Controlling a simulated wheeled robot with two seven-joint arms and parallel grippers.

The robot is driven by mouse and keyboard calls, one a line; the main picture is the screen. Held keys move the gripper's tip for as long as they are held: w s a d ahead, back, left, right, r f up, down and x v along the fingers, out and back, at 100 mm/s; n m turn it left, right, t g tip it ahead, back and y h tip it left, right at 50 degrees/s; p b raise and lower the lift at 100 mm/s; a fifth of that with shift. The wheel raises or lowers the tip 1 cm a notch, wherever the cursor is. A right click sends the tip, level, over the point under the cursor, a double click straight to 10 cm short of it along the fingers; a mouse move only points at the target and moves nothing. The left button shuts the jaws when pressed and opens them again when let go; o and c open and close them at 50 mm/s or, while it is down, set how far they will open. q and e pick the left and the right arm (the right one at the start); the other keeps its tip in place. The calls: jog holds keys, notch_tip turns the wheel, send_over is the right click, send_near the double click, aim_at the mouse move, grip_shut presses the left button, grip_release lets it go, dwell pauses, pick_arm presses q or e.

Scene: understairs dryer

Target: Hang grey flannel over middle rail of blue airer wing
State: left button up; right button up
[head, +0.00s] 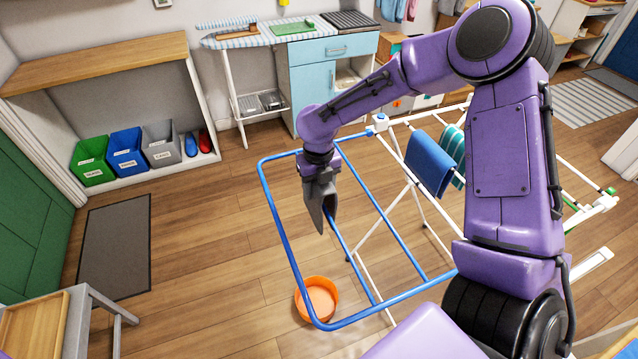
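The blue airer wing (289,232) spreads out at the centre, with its middle rail (358,262) running from back to front. My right gripper (322,207) points down over the rear part of that rail and hides some of it. A grey, tapering shape hangs at the gripper. I cannot clearly separate grey flannel from grey fingers there, nor tell whether it touches the rail. No other grey flannel is clearly visible. My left gripper is not in view.
A blue towel (430,164) and a teal striped cloth (453,148) hang on the airer's white part. An orange tub (317,299) stands on the floor by the wing's front corner. A wooden tray (33,325) is at lower left.

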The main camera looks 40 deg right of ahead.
notch_tip(320, 180, down, 5)
jog(key=shift+s+f+b, duration=0.1)
jog(key=shift+b, duration=0.95)
jog(key=shift+f, duration=0.75)
jog(key=o, duration=1.1)
jog(key=shift+o, duration=0.2)
notch_tip(320, 180, up, 11)
jog(key=shift+f+b, duration=0.2)
jog(key=shift+b, duration=0.35)
